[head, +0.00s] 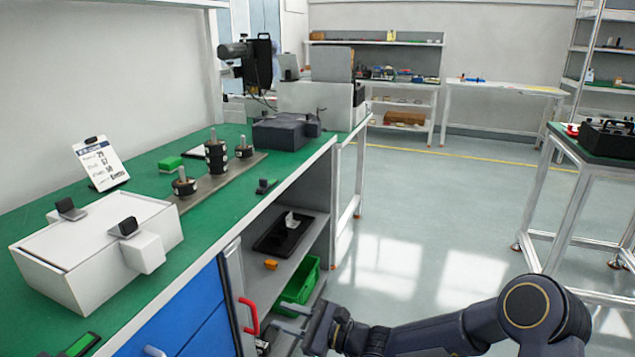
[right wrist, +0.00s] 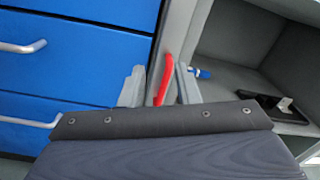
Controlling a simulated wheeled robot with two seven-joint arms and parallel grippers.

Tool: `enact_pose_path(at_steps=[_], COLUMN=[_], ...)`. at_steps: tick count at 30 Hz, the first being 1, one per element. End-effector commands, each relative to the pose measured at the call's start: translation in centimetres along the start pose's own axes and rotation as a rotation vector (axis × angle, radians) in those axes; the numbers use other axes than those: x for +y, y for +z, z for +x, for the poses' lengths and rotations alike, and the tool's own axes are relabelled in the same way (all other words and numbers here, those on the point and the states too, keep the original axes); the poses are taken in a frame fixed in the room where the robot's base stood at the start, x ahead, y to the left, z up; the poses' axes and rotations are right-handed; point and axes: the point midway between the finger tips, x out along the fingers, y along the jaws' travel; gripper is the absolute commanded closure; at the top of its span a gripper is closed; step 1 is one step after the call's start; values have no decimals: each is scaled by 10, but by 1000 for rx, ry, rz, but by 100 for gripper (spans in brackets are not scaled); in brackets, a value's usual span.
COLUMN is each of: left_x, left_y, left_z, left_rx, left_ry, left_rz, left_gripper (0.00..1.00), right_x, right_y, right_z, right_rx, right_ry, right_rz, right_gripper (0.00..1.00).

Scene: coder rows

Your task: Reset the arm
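My right gripper (head: 279,316) is low in front of the bench, at the bottom centre of the head view, and my dark right arm reaches in from the right. In the right wrist view the two grey fingers of this gripper (right wrist: 159,84) stand apart with a gap between them. A red handle (right wrist: 165,79) shows in that gap, beyond the fingers; I see no finger touching it. In the head view the red handle (head: 251,318) is just left of the gripper, on the bench front. My left gripper is not in view.
The green bench top (head: 215,233) carries a white box (head: 75,250), a sign (head: 101,163) and black round parts on pegs. Blue drawers (head: 195,325) and open shelves with a green bin (head: 298,283) are below. The floor to the right is clear up to another table (head: 587,165).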

Motion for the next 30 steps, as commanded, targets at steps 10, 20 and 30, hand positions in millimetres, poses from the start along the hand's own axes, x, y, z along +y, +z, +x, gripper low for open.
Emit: enact_pose_path(at_steps=[10,20,30], left_x=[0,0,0], left_y=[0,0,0], left_z=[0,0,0], left_rx=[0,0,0], left_ry=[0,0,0], left_rz=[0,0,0], left_gripper=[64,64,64], right_x=[47,108,140], right_y=[116,135,124], right_z=[-127,-264,-347], right_rx=[130,449,726], right_ry=[384,691,857], right_rz=[-746,-1266,-1504], right_gripper=[71,71,71])
